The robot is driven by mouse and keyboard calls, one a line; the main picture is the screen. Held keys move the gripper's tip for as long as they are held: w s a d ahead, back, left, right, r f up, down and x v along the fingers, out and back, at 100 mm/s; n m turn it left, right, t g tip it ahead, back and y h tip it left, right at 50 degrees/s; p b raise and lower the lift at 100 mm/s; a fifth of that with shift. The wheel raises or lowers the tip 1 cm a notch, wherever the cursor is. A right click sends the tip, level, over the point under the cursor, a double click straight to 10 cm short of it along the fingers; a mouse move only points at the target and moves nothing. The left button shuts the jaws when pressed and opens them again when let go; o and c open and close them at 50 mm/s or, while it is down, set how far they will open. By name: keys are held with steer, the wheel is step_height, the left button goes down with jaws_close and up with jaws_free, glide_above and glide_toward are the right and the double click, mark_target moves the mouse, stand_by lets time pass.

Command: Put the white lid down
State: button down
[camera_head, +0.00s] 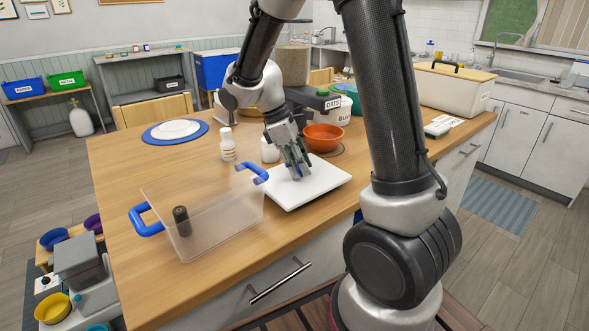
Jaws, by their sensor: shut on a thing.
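The white lid (322,184) is a flat, square white panel near the front middle of the wooden table (125,245). It looks roughly level; I cannot tell whether it touches the table or hangs just above it. My gripper (298,174) points down over the lid's back-left part and is shut on it. The fingers hide the part they grip.
A clear bin (210,228) with blue handles, holding a dark cylinder (182,221), stands just left of the lid. A white bottle (228,144) and an orange bowl (323,138) stand behind. Table to the lid's right is partly hidden by my arm.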

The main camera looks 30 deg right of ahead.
steer(key=shift+f, duration=1.05)
steer(key=shift+f, duration=0.1)
steer(key=c, duration=1.2)
jaws_free()
steer(key=shift+o, duration=0.2)
steer(key=v, duration=1.2)
steer(key=s+d+r+m+t+y, duration=0.2)
steer(key=s+m, duration=0.3)
steer(key=s, duration=0.5)
steer(key=s+d+r+m+t+y, duration=0.1)
steer(key=s+d+r+m+t, duration=0.3)
steer(key=s, duration=0.7)
steer(key=shift+m+t+y, duration=0.4)
steer(key=shift+m+t, duration=0.1)
steer(key=shift+m, duration=0.6)
steer(key=shift+d, duration=0.15)
